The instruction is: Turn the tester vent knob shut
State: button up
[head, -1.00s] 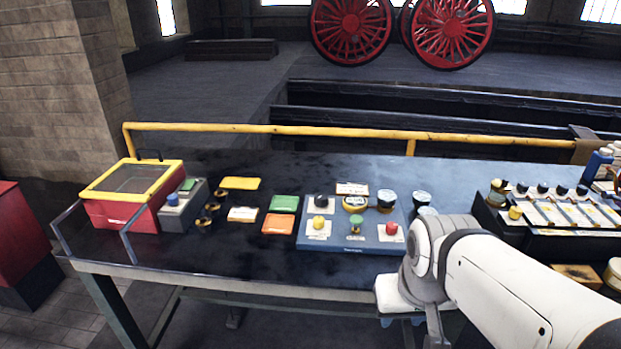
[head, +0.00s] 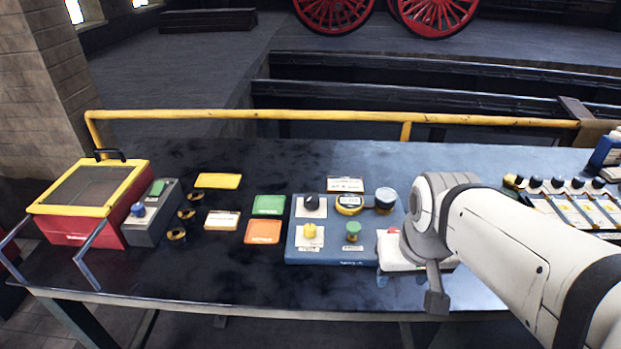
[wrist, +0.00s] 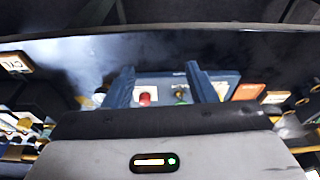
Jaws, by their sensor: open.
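The tester is a blue panel (head: 300,254) on the dark bench. It carries a black knob (head: 312,202), a yellow knob (head: 309,231), a green knob (head: 353,229), a round yellow-rimmed gauge (head: 348,205) and a red knob, partly hidden by my arm in the head view. The labels are too small to read, so I cannot tell which is the vent knob. My gripper (wrist: 160,88) is open, its two blue fingers apart. I see no contact.
Left of the tester lie green (head: 269,205), orange (head: 263,232) and yellow (head: 218,181) plates. A red box with a yellow-framed lid (head: 92,189) stands at the far left. A yellow rail (head: 300,116) runs along the back.

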jog(key=w+a+r+n, duration=0.1)
jog(key=w+a+n, duration=0.2)
jog(key=w, duration=0.6)
jog(key=n+g, duration=0.3)
jog(key=n, duration=0.2)
send_near(309, 227)
jog(key=shift+s+d+f+p, duration=0.3)
jog(key=shift+p, duration=0.05)
jog(key=shift+w+a+f, duration=0.15)
jog(key=shift+a+f, duration=0.15)
jog(key=shift+f, duration=0.3)
notch_tip(309, 227, down, 7)
jog(key=shift+p, duration=0.3)
